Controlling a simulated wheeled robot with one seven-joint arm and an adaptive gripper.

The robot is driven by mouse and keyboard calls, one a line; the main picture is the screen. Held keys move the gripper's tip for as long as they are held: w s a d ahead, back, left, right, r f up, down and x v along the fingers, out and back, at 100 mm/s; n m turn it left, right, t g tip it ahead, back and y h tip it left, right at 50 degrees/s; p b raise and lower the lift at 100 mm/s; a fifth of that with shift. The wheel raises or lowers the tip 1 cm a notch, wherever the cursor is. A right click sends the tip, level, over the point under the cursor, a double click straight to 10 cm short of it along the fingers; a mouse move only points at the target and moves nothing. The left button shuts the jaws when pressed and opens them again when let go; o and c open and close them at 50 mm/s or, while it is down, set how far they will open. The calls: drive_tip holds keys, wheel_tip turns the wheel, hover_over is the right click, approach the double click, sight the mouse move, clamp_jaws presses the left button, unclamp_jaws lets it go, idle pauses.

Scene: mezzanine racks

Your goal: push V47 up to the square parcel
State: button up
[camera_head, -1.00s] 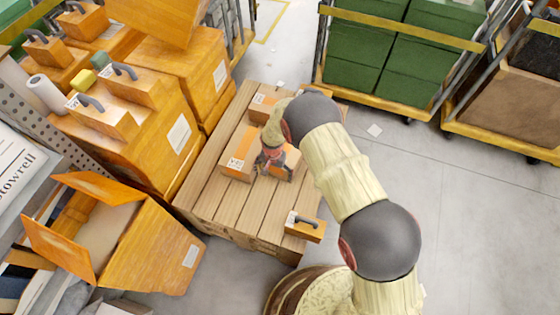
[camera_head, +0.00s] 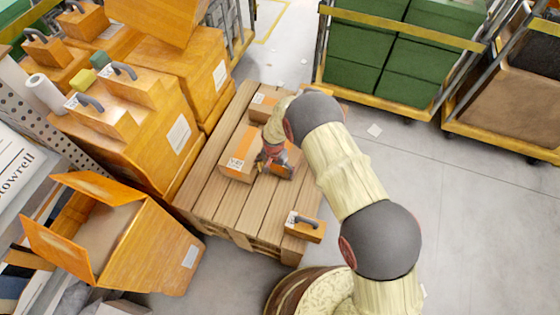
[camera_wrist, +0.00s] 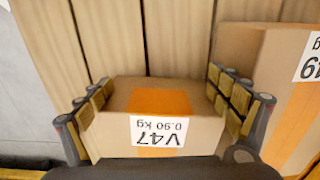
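V47 is a small brown parcel with orange tape and a white label reading V47, 0.90 kg, upside down in the wrist view (camera_wrist: 160,100). In the head view V47 (camera_head: 287,171) sits on the wooden pallet, partly hidden by my gripper (camera_head: 268,157). My gripper (camera_wrist: 164,98) has its fingers along both sides of V47, close against them. A larger taped parcel (camera_head: 238,152) stands beside V47; in the wrist view this parcel (camera_wrist: 285,85) has a label ending in 49. I cannot tell for sure whether it is the square parcel.
Another parcel (camera_head: 262,104) lies at the pallet's far end. Stacked orange cases (camera_head: 140,130) and an open box (camera_head: 150,245) line the left. Pallet boards (camera_head: 245,205) in front are bare.

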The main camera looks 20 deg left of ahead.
drive_tip(key=shift+w, duration=0.45)
idle(0.3)
drive_tip(key=shift+s+a+r+p, duration=0.1)
drive_tip(key=shift+s+p, duration=0.35)
drive_tip(key=shift+s, duration=1.1)
wheel_tip(320, 180, up, 13)
drive_tip(key=p, duration=0.7)
drive_tip(key=shift+p, duration=0.3)
drive_tip(key=shift+c, duration=0.4)
